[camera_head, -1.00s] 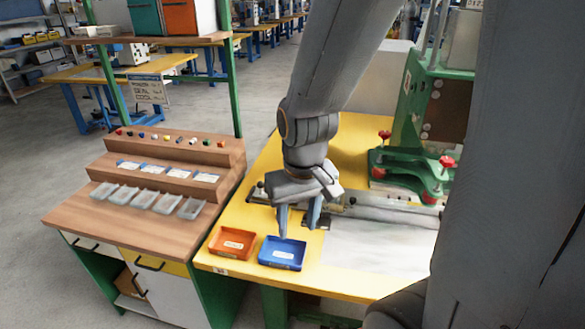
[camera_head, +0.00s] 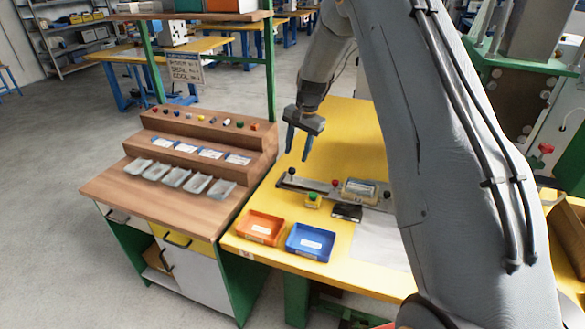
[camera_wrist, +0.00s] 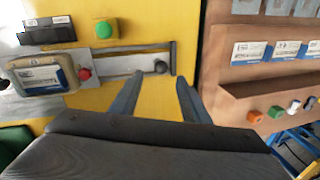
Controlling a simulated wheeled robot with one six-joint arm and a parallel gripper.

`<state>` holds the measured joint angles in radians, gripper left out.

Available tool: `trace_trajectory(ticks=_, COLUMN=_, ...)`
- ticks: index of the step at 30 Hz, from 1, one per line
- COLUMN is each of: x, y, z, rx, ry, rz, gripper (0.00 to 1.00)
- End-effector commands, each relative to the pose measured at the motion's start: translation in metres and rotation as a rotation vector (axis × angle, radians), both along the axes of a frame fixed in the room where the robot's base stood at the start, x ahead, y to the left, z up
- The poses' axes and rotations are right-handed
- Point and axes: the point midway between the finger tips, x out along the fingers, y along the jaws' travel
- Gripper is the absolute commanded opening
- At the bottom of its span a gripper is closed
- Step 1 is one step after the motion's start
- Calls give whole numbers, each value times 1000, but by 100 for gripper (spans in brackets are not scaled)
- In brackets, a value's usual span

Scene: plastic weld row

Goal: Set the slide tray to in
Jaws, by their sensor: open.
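The slide tray (camera_head: 361,188) is a grey tray with a pale, labelled blue-edged part on it, on a metal rail (camera_head: 312,184) on the yellow table. A red knob (camera_head: 335,182) stands at its left side; it also shows in the wrist view (camera_wrist: 84,73). A dark round knob (camera_head: 291,172) is at the rail's left end. My gripper (camera_head: 297,154) is open and empty, raised above that end, apart from everything. In the wrist view the dark knob (camera_wrist: 161,67) appears between my fingertips (camera_wrist: 160,78). My arm hides the rail's right part.
A green button on a yellow box (camera_head: 313,200) and a black block (camera_head: 347,212) sit in front of the rail. An orange bin (camera_head: 260,228) and a blue bin (camera_head: 310,242) are at the front edge. A wooden stepped bench (camera_head: 165,200) stands left. The table behind the rail is clear.

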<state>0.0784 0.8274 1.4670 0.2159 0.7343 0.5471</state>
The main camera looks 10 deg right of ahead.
Motion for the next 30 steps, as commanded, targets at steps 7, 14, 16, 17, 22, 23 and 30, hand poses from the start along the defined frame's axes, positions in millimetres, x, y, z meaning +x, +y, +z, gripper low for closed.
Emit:
trace_trajectory(ticks=7, x=6, y=4, z=-24, rx=5, ry=3, rz=-8, gripper=42)
trace_trajectory(ticks=14, x=10, y=9, z=-56, rx=4, ry=2, rz=-7, gripper=42)
trace_trajectory(ticks=16, x=12, y=10, z=-64, rx=3, ry=0, rz=-8, gripper=42)
trace_trajectory(ticks=17, x=13, y=10, z=-66, rx=4, ry=0, rz=-8, gripper=42)
trace_trajectory(ticks=22, x=14, y=11, z=-76, rx=4, ry=0, rz=-8, gripper=42)
trace_trajectory(ticks=23, x=14, y=11, z=-77, rx=3, ry=-1, rz=-8, gripper=42)
trace_trajectory(ticks=30, x=14, y=11, z=-78, rx=3, ry=-1, rz=-8, gripper=42)
